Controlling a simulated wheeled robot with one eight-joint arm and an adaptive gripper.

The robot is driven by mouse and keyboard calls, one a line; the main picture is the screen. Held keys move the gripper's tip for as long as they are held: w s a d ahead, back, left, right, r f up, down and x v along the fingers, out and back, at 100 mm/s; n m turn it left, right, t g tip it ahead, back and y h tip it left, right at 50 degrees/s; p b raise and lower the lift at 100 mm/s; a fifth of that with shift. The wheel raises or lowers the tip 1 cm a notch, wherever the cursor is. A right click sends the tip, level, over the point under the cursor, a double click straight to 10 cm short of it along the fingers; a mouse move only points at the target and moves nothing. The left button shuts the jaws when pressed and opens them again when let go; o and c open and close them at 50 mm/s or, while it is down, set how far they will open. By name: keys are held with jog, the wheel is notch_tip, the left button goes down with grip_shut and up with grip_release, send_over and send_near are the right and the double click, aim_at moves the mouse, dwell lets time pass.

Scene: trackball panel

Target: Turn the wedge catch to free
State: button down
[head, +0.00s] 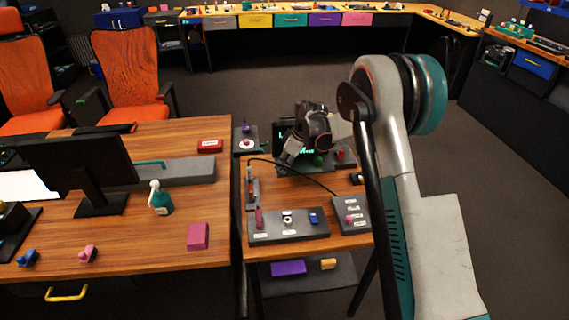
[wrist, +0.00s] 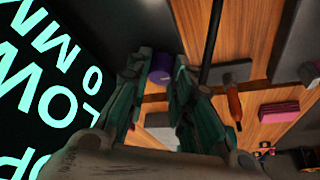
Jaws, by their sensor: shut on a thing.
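My gripper (head: 284,164) is low over the small right-hand table, in front of the dark display. In the wrist view its teal fingers (wrist: 161,68) are closed in with a purple rounded piece (wrist: 160,66) showing between their tips. The fingers appear shut on this piece, though the contact is partly hidden. I cannot tell for sure whether it is the wedge catch, or how it is turned. In the head view my gripper covers what is at its fingertips.
The display (wrist: 45,95) with cyan letters stands close beside my gripper. A green knob (head: 318,160) is to its right. A grey panel (head: 288,234) with small controls lies at the table's front. A purple knob (head: 246,127) stands at the back left. A black cable crosses the table.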

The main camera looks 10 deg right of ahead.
jog(key=c, duration=1.4)
grip_release()
jog(key=v, duration=1.2)
jog(key=shift+w, duration=0.1)
jog(key=shift+r, duration=0.1)
